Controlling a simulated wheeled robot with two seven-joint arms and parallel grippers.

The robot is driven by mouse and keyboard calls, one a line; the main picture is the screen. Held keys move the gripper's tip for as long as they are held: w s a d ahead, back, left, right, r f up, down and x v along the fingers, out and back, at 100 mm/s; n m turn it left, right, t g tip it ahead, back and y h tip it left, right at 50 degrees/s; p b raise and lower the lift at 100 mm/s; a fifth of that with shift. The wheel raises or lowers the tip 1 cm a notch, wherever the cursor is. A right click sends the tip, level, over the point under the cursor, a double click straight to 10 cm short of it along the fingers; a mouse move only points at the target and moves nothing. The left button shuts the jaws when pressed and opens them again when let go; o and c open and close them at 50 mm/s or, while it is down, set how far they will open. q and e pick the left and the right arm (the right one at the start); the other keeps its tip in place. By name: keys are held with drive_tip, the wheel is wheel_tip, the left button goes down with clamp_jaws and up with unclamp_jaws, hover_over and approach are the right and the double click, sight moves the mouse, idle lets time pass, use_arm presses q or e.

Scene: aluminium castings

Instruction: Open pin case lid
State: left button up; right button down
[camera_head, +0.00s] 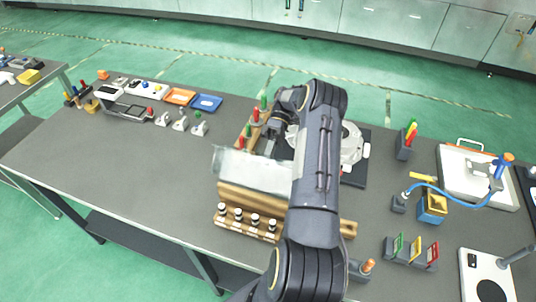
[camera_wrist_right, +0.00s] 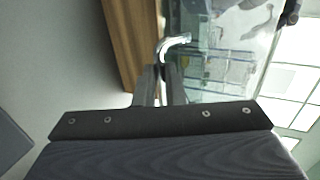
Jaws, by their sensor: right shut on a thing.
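The pin case is a wooden box (camera_head: 250,195) with a clear lid (camera_head: 250,168), near the middle of the table. The lid looks tilted above the wood, but I cannot tell its exact angle. In the right wrist view the clear lid (camera_wrist_right: 215,62) and the wooden side (camera_wrist_right: 133,35) lie ahead of the fingers. My right gripper (camera_wrist_right: 160,82) is shut on a bent metal handle (camera_wrist_right: 174,42) at the lid. In the head view my right arm hides part of the case and most of the gripper (camera_head: 268,145). My left gripper is not in view.
Several black-and-white pegs (camera_head: 238,214) stand in a wooden rack in front of the case. A round metal casting (camera_head: 352,145) is behind my arm. A rack of coloured pieces (camera_head: 411,250) stands at the right. The table's left part is mostly clear.

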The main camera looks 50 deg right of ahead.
drive_tip(key=shift+s+f, duration=0.1)
drive_tip(key=shift+f, duration=0.35)
drive_tip(key=c, duration=1.8)
unclamp_jaws()
drive_tip(key=shift+c, duration=0.2)
drive_tip(key=o, duration=0.3)
drive_tip(key=shift+d, duration=0.2)
drive_tip(key=shift+o, duration=0.2)
drive_tip(key=shift+r, duration=0.1)
drive_tip(key=shift+a, duration=0.1)
